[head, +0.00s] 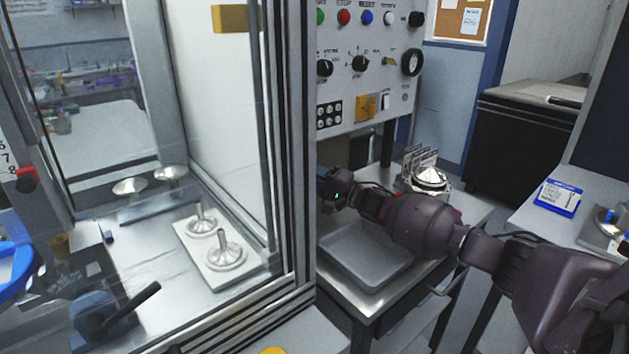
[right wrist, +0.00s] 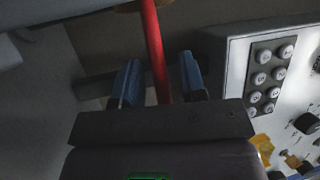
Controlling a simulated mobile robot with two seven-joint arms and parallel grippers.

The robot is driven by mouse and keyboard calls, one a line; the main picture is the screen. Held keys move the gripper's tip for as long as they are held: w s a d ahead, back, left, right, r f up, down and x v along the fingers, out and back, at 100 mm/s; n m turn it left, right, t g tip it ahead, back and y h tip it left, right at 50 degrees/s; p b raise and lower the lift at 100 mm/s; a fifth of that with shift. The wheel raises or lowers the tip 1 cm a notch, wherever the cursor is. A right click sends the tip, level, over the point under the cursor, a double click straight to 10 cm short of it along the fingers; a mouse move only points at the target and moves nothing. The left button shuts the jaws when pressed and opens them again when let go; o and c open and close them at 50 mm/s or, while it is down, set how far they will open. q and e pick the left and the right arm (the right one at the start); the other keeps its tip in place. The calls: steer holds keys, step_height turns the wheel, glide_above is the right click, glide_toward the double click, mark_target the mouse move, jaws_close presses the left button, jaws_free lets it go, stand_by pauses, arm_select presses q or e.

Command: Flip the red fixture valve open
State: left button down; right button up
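The red valve's handle (right wrist: 153,45) shows in the right wrist view as a straight red bar coming down from the top edge, with a brownish part at its upper end. My right gripper (right wrist: 159,82) is open, with one blue finger on each side of the bar. Gaps show between the bar and both fingers, so it is not clamped. In the head view my right arm reaches in from the right and its wrist (head: 338,190) is beside the machine's door frame. The fingers and the valve are hidden behind that frame there. My left gripper is not in view.
The glass-doored machine (head: 299,150) holds a plate (head: 190,250) with metal parts. A control panel (head: 365,75) stands behind my right wrist. Below my right arm is a grey tray (head: 365,270) on a cart. A metal housing (head: 430,178) stands behind the forearm.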

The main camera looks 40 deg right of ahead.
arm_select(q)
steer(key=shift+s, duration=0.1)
arm_select(e)
steer(key=shift+c, duration=0.6)
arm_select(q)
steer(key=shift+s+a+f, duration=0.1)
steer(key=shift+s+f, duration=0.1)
arm_select(e)
jaws_close()
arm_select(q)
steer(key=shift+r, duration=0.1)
arm_select(e)
steer(key=shift+r, duration=0.15)
